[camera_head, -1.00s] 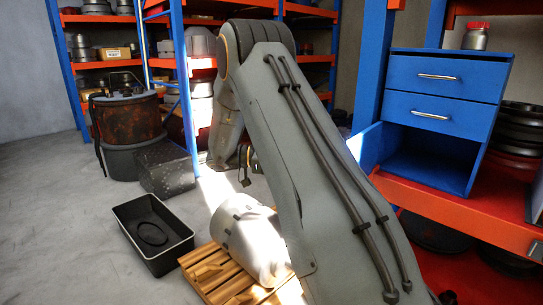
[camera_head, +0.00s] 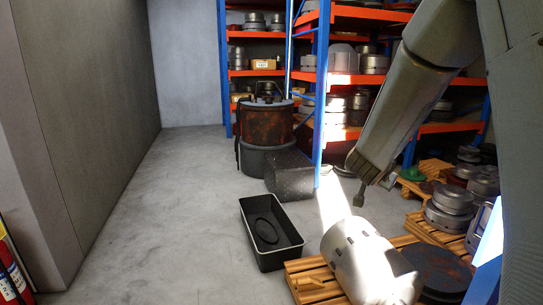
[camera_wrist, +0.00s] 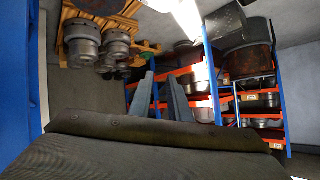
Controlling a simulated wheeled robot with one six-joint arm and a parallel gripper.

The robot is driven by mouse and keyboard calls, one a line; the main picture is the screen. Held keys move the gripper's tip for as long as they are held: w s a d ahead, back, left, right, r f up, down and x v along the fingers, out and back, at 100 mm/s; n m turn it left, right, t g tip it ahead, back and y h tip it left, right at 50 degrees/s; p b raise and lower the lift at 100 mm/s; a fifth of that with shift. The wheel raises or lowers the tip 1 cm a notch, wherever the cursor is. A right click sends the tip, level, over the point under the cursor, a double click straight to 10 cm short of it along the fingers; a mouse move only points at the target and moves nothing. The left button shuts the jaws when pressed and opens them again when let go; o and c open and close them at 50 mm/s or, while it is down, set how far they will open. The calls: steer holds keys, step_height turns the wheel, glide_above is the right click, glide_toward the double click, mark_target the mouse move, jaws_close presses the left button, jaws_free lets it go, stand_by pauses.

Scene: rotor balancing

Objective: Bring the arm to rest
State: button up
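In the wrist view my gripper (camera_wrist: 162,74) shows as two grey fingers standing apart, with nothing held between them. In the head view my arm comes in from the right edge and slopes down to the left, over the floor behind a white cylinder (camera_head: 362,262). My fingers cannot be made out clearly in that view.
The cylinder lies on a wooden pallet (camera_head: 318,287), beside a black bin (camera_head: 272,262). A rusty drum (camera_head: 266,128) and blue-orange racks (camera_head: 320,80) stand behind. Metal parts (camera_head: 452,200) crowd more pallets at right.

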steer(key=s+a+f+n+g+y, duration=0.2)
steer(key=s+a+f+n+y, duration=0.15)
steer(key=s+a, duration=0.45)
steer(key=s+a+f+n+g, duration=0.1)
steer(key=s+g, duration=0.1)
steer(key=s, duration=0.7)
steer(key=s+a+f+n+g+y+p, duration=0.1)
steer(key=s+f+n+g, duration=0.1)
steer(key=s, duration=0.7)
steer(key=s+a+f+n+g+y, duration=0.1)
steer(key=s+g, duration=0.3)
steer(key=s, duration=0.6)
steer(key=shift+a+f+n+p, duration=0.3)
steer(key=shift+a+f+n, duration=0.1)
steer(key=shift+n, duration=0.25)
